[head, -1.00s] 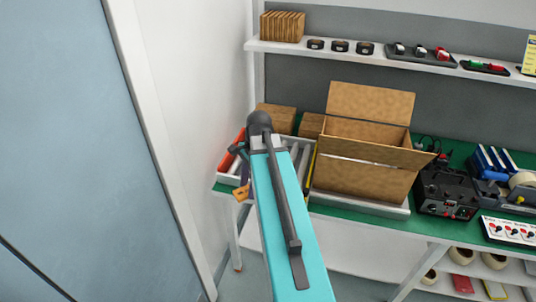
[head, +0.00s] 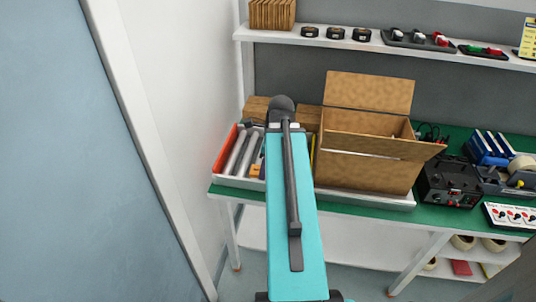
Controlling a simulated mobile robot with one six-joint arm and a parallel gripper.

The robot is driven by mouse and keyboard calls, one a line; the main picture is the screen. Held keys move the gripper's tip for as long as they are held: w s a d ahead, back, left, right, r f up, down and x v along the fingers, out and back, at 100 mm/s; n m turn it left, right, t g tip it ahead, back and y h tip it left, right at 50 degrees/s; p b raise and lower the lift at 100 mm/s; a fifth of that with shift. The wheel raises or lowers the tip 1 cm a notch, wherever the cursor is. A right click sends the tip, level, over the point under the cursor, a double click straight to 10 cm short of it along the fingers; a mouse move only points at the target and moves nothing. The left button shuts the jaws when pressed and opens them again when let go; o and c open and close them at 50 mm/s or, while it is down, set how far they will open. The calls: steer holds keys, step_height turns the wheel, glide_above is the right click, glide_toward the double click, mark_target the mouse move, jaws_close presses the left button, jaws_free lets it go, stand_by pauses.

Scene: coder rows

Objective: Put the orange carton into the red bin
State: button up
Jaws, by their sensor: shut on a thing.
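The orange carton (head: 256,170) shows as a small orange patch at the left edge of my teal arm, over the white-framed tray at the bench's left end. The rest of it is hidden behind the arm. Only a dark sliver of my gripper (head: 262,157) shows beside the arm, just above the carton; it is shut on the carton. The fingertips are hidden. A red-orange wall (head: 227,148) stands at the tray's left side; I cannot tell whether it belongs to the red bin. No other red bin is clear.
Grey rollers (head: 238,150) lie beside the red-orange wall. A large open cardboard box (head: 368,163) stands right of my arm on the green bench (head: 350,202). Black equipment (head: 449,182) is farther right. A shelf (head: 300,37) runs above; a white wall is close on the left.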

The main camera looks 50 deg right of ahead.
steer(key=w+d+f+p, duration=0.1)
steer(key=w+d+p, duration=0.2)
steer(key=w+d, duration=0.6)
steer(key=d, duration=0.3)
steer(key=shift+w+d+f, duration=0.25)
steer(key=shift+w+d, duration=0.1)
steer(key=shift+d, duration=0.05)
stand_by(0.3)
steer(key=shift+f+p, duration=0.1)
steer(key=shift+p, duration=0.25)
steer(key=shift+f+p, duration=0.55)
steer(key=shift+f, duration=1.1)
steer(key=shift+f, duration=0.15)
steer(key=o, duration=0.8)
steer(key=shift+c, duration=0.2)
steer(key=shift+r, duration=0.2)
